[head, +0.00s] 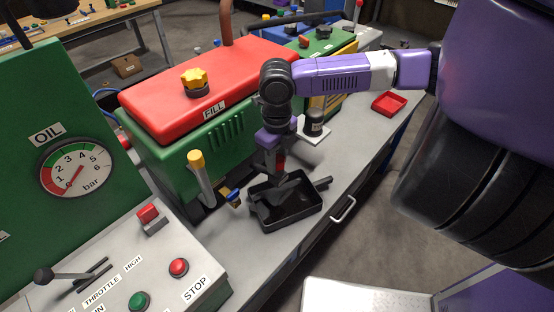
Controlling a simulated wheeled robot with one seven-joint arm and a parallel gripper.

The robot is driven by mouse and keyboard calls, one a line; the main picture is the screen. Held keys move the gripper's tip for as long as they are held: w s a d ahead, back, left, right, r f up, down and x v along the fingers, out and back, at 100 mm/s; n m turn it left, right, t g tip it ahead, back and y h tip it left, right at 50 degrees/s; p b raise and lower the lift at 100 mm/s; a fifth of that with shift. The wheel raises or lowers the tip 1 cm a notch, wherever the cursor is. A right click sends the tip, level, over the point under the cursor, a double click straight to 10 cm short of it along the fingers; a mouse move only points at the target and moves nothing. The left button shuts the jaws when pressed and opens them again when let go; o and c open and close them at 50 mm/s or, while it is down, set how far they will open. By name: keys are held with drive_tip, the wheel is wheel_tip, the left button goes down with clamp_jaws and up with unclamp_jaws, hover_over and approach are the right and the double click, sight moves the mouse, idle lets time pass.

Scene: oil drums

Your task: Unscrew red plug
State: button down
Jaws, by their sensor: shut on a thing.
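My gripper (274,168) points down beside the front right end of the green engine housing (205,148), above the black drain tray.
A yellow-topped dipstick (196,160) and a yellow filler cap (194,80) on the red cover (240,75) stand left. A dark jar (314,124) and a red tray (389,104) are behind. The control panel (160,275) is front left. Bench space right of the black tray is clear.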

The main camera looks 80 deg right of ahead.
drive_tip(key=n, duration=0.6)
drive_tip(key=shift+a, duration=0.15)
drive_tip(key=c, duration=0.9)
unclamp_jaws()
